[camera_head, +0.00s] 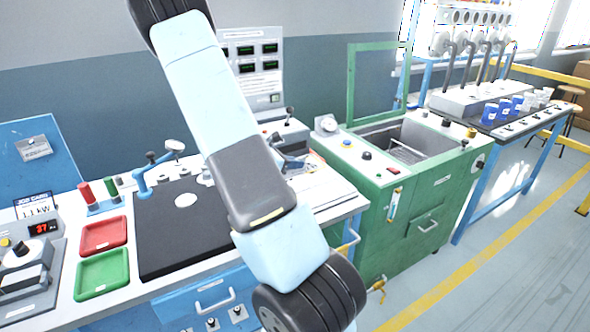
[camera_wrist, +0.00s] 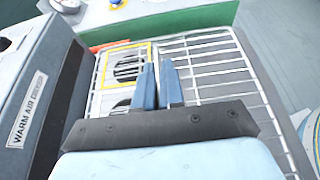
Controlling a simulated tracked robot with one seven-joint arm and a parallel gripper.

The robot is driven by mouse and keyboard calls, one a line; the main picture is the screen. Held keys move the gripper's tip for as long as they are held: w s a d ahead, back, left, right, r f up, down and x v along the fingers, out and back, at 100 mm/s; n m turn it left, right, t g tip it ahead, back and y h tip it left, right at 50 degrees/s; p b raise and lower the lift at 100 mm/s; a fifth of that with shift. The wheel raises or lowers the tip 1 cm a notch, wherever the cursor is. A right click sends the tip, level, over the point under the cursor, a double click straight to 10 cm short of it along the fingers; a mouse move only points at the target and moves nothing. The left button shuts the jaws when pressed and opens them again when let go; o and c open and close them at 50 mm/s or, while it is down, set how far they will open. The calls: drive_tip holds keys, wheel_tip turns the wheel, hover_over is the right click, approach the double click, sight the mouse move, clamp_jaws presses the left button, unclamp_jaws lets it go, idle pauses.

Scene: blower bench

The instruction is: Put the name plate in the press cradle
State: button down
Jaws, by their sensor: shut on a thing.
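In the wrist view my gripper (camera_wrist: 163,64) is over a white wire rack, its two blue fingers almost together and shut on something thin. The held thing is nearly all hidden between the fingers; it is probably the name plate, but I cannot make out its face. My gripper is out of sight in the head view. A small blue lever device (camera_head: 143,187) stands at the back of the black mat; I cannot tell whether it is the press. No cradle can be clearly made out.
The wire rack (camera_wrist: 210,70) has a yellow square frame (camera_wrist: 104,67) over round dark openings. A grey warm air dryer (camera_wrist: 45,75) stands close on the left. The bench holds a black mat (camera_head: 165,235), a red tray (camera_head: 103,236) and a green tray (camera_head: 102,274). A green tank (camera_head: 430,190) stands right.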

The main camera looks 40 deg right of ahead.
drive_tip(key=shift+f, duration=1.15)
